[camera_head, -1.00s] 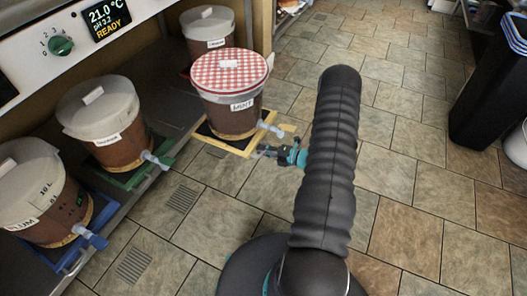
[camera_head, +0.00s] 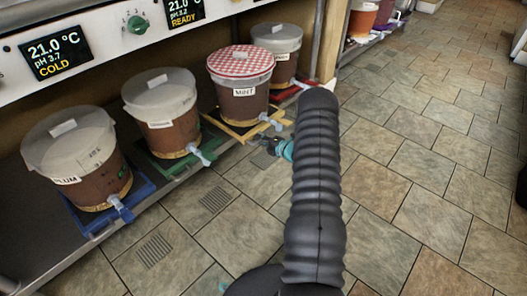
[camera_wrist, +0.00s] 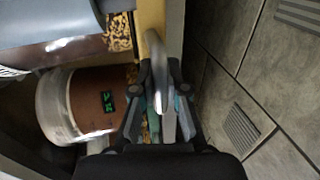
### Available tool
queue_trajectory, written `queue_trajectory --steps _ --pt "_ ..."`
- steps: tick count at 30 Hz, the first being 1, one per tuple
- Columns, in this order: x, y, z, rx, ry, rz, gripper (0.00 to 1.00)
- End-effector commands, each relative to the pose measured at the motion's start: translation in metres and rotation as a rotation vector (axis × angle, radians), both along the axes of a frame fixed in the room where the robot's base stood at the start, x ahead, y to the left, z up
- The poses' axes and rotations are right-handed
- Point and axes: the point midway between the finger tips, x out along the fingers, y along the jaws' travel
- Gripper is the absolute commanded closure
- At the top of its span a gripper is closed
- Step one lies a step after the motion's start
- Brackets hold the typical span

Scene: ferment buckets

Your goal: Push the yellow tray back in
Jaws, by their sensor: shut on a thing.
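My gripper (camera_head: 274,146) is at the tray's front in the head view, partly hidden by my arm. In the wrist view, the yellow front edge (camera_wrist: 150,18) runs vertically, with a curved grey handle (camera_wrist: 153,55) beside it. My gripper (camera_wrist: 158,100) is shut on this handle, though the exact contact is dark and hard to see.
The green tray (camera_head: 160,166) and blue tray (camera_head: 82,222) stand to the left with buckets on them; the red tray (camera_head: 284,99) is on the right. Bucket taps stick out over the front. The tiled floor (camera_head: 400,180) is clear to the right.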

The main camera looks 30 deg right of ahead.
Motion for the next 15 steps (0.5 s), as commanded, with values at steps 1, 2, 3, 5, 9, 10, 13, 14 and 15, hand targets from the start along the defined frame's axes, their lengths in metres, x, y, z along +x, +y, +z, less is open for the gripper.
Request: queue_trajectory --steps 1,2,3,5,9,10,13,14,15 --pt "0.008 0.004 -0.002 -0.001 -0.001 0.003 1.00" --pt "0.012 0.005 -0.002 -0.001 -0.001 0.002 1.00" --pt "0.017 0.006 -0.002 -0.001 -0.002 0.001 1.00" --pt "0.023 0.008 -0.001 -0.002 -0.002 0.000 1.00" --pt "0.033 0.011 -0.001 -0.001 0.001 -0.001 1.00" --pt "0.034 0.011 -0.001 -0.001 0.000 -0.001 1.00" --pt "0.036 0.012 0.000 -0.001 0.001 -0.001 1.00" --pt "0.037 0.012 0.000 -0.001 0.001 -0.001 1.00" --pt "0.037 0.012 0.000 -0.001 0.001 -0.002 1.00"
